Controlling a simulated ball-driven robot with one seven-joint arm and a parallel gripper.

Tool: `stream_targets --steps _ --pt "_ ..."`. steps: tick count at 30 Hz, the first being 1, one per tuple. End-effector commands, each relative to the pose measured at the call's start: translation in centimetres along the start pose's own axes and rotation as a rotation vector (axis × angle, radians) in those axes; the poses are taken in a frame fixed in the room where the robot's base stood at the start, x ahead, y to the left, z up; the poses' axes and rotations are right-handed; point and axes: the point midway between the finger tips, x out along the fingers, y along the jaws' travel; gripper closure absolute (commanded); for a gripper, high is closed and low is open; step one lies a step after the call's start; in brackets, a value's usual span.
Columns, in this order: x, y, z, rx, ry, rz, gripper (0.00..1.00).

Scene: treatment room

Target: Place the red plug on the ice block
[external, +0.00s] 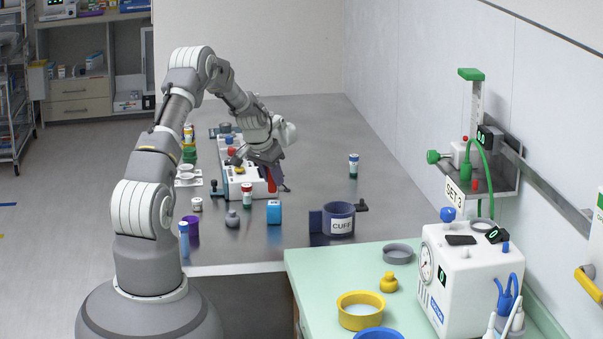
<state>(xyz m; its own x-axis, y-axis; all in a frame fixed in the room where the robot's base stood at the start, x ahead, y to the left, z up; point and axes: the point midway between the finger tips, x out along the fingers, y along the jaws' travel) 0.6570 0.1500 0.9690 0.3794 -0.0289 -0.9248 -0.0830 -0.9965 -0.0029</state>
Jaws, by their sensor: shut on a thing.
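My gripper (272,175) is at the end of the arm, low over the grey table beside the right end of a white unit. It is shut on a red piece (272,185), which looks like the red plug. The fingers partly hide it, and I cannot tell whether its lower end is clear of the table. A small blue block (274,212) with a pale mark stands on the table nearer the camera, below the gripper in the picture. It may be the ice block; I see no clearer one.
The white unit (232,180) with coloured knobs lies left of the gripper. The table's far right is clear.

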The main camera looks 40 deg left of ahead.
Motion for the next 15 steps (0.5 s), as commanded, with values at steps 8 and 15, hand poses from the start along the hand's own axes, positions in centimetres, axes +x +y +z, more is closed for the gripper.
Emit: stream_targets --steps 8,15 --pt "2.5 -0.4 -0.1 -0.001 -0.003 0.000 0.98" --pt "3.7 -0.4 0.4 0.000 0.000 -0.001 0.98"
